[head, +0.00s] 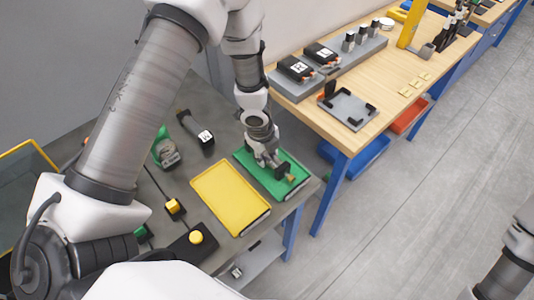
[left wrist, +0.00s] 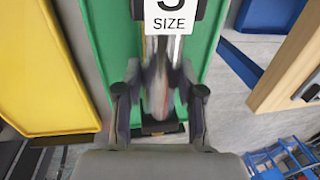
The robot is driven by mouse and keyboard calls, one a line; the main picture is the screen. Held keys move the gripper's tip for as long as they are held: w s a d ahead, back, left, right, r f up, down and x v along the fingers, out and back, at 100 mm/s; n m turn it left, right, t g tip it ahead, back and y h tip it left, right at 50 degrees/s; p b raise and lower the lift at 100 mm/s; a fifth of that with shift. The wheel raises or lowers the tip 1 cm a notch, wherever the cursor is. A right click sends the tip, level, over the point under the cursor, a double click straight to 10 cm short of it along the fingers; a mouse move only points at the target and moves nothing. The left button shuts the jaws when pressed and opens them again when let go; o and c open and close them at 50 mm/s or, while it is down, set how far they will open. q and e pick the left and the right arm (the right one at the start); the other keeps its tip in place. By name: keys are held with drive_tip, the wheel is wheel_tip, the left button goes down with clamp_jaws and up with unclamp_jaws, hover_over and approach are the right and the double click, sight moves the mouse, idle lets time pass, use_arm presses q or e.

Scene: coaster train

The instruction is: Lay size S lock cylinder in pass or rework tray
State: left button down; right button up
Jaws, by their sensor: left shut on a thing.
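My left gripper (head: 272,163) is over the green tray (head: 246,157) and shut on the lock cylinder. In the left wrist view, a black part with a white "S SIZE" label (left wrist: 172,14) and a silver shaft lies between and beyond the fingers (left wrist: 158,92). Its near part is blurred. A small brass-coloured end (head: 290,178) shows beside the fingers in the head view. Whether the cylinder touches the tray floor cannot be told. The yellow tray (head: 228,195) is empty, just left of the green one. My right gripper is out of view.
A black tool with a white label (head: 200,134) and a green-and-grey device (head: 165,150) lie behind the yellow tray. A wooden bench (head: 390,90) stands beyond, with a grey fixture (head: 347,108).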

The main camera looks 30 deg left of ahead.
use_arm(q)
drive_tip(key=c, duration=0.6)
unclamp_jaws()
drive_tip(key=shift+r, duration=0.1)
drive_tip(key=shift+c, duration=0.2)
drive_tip(key=shift+s, duration=0.1)
